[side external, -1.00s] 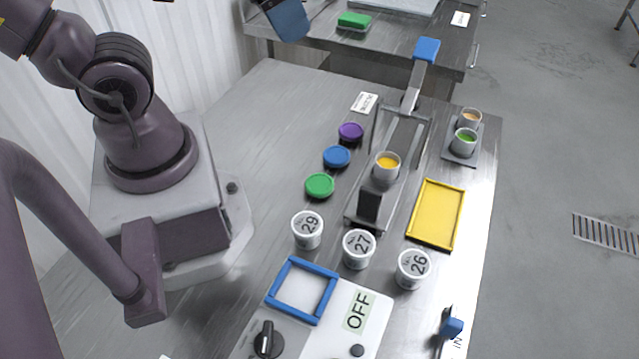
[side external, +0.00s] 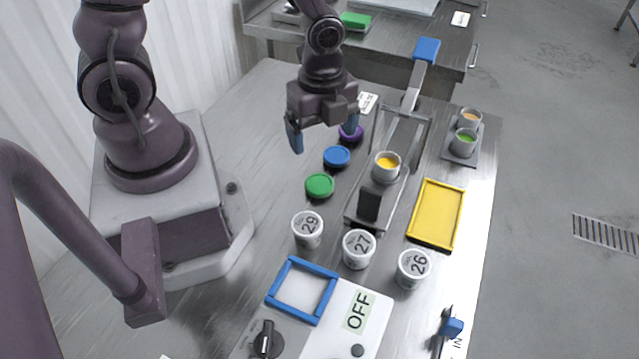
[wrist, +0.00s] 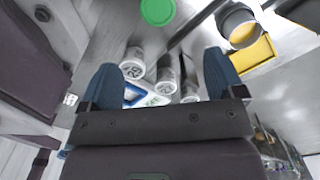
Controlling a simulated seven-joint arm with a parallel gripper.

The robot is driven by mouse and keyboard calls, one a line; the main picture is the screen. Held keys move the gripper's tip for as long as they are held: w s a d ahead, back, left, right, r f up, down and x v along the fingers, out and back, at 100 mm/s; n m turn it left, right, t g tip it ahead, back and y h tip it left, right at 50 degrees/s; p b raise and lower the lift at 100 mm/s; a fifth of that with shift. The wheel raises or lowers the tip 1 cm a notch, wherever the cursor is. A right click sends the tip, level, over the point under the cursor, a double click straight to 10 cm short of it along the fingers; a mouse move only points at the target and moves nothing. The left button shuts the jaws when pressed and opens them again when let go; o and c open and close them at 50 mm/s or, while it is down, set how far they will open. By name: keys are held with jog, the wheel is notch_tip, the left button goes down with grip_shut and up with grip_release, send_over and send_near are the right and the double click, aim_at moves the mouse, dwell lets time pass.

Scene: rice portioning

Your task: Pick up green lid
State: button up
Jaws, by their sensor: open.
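The green lid (side external: 319,185) lies flat on the metal table, nearest in a row with the blue lid (side external: 337,156) and the purple lid (side external: 350,132). In the wrist view the green lid (wrist: 158,11) shows at the top edge, partly cut off. My gripper (side external: 322,142) is open and empty, with blue fingertips spread wide. It hangs above the table over the area of the blue and purple lids, beyond the green lid as seen from the side camera. Its two fingers (wrist: 163,75) also show in the wrist view. The gripper partly hides the purple lid.
Three white numbered cups (side external: 358,249) stand in front of the green lid. To its right is a metal press frame (side external: 410,133) with a cup of yellow content (side external: 387,166). A yellow tray (side external: 437,213) lies farther right. The table left of the lids is clear.

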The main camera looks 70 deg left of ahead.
aim_at(321, 185)
notch_tip(321, 185, down, 13)
jog(key=shift+a+r, duration=0.15)
jog(key=c, duration=1)
